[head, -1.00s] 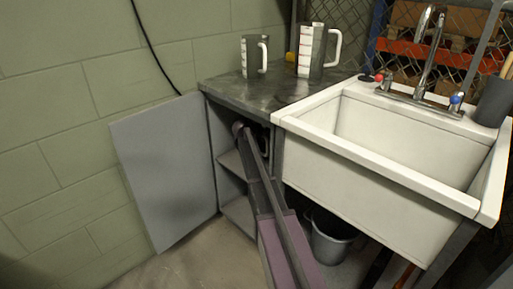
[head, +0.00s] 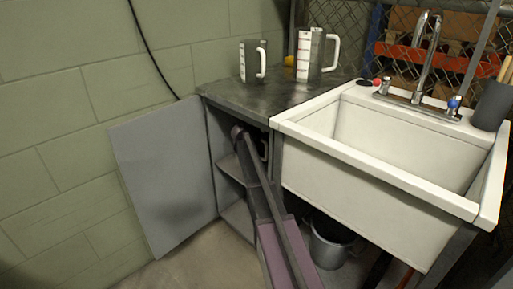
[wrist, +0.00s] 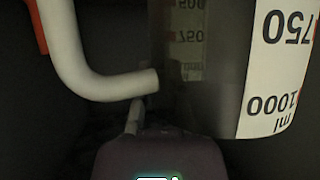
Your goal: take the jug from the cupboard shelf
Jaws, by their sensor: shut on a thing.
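The jug (wrist: 225,75) fills the right of the wrist view, very close. It is dark, with a white scale strip whose figures read upside down. A pale curved handle (wrist: 75,60) shows at the left. My gripper (wrist: 148,108) reaches in from the bottom of the wrist view and is shut on the jug. The fingertips are dark and the exact contact is hard to make out. In the head view my arm reaches into the open cupboard (head: 222,135) under the worktop, where the jug is mostly hidden.
The open cupboard door (head: 165,175) stands left of my arm. The worktop (head: 255,98) above carries a smaller jug (head: 251,60) and a larger jug (head: 309,55). A white sink (head: 380,180) is right of the cupboard, with a bucket (head: 330,240) below.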

